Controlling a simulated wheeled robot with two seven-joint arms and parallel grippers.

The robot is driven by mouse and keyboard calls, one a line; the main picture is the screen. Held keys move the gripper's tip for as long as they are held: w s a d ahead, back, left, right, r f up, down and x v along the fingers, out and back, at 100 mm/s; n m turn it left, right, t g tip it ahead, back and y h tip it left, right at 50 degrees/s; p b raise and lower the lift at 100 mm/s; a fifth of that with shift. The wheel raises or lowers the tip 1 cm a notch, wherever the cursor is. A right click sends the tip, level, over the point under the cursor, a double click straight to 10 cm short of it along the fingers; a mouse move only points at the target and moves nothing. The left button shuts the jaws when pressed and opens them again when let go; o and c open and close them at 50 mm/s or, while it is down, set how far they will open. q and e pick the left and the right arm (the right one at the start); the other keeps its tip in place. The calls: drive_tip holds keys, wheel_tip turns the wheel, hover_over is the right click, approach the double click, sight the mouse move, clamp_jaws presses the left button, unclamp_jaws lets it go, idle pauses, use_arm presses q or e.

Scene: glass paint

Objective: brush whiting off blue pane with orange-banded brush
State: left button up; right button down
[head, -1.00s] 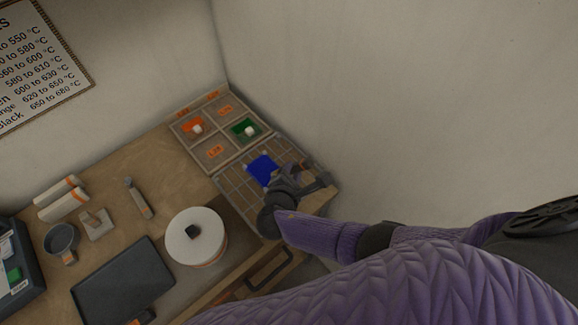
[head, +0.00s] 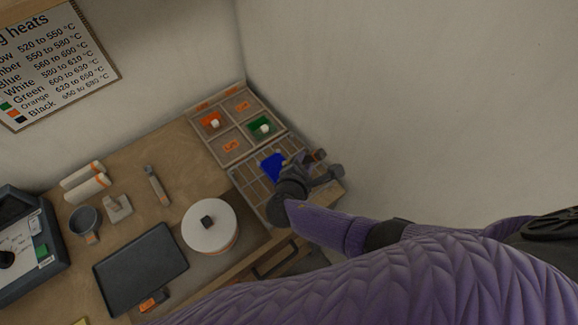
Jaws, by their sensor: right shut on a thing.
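The blue pane (head: 272,167) lies on the wire rack (head: 252,192) at the back right of the bench. My right gripper (head: 312,165) is over the rack, just right of the pane, and its wrist covers part of the pane's right side. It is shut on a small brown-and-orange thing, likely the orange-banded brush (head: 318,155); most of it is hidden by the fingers. I cannot make out whiting on the visible part of the pane, nor whether the brush touches it. My left gripper is not in view.
Behind the rack is a divided tray (head: 233,133) with an orange pane (head: 209,120) and a green pane (head: 261,128). The wall is close on the right.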

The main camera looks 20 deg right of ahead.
wheel_tip(320, 180, up, 11)
drive_tip(key=p, duration=1)
